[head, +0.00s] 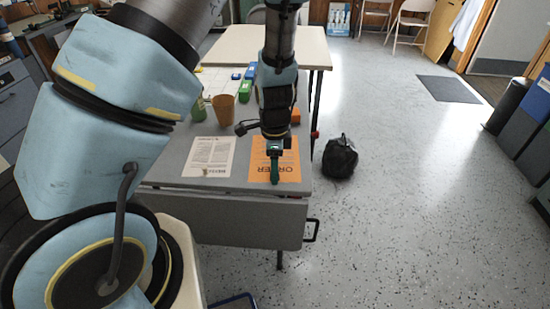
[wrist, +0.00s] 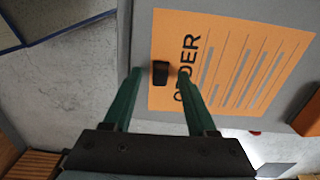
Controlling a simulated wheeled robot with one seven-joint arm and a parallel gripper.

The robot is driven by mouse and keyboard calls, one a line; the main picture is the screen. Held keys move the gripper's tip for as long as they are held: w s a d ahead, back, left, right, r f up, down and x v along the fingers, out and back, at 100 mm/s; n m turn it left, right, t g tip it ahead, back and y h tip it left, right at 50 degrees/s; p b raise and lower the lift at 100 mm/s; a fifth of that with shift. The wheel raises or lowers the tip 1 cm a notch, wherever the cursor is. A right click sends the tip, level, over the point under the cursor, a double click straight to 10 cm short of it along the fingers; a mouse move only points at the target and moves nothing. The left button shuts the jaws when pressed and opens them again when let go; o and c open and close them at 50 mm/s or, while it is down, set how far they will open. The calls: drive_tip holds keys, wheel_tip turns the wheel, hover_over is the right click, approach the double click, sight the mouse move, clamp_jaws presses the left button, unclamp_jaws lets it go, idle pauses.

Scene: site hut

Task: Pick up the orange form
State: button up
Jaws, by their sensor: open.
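The orange form (head: 289,165) lies flat near the front right of the grey table, with the word ORDER in dark print. In the wrist view the orange form (wrist: 225,45) shows its heading and grey lines. A small black block (wrist: 160,73) appears on the form near one edge. My gripper (head: 274,180) is over the form and hides part of it in the head view. In the wrist view my gripper (wrist: 158,72) is open, its two green fingers on either side of the black block. I cannot tell how high the fingertips are above the form.
A white printed sheet (head: 208,157) lies left of the form. An orange-brown cup (head: 223,107), a green bottle (head: 197,108) and small coloured blocks stand farther back. A black bag (head: 340,157) is on the floor right of the table. The floor at right is largely clear.

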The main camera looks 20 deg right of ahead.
drive_tip(key=shift+f, duration=0.1)
clamp_jaws()
idle(0.4)
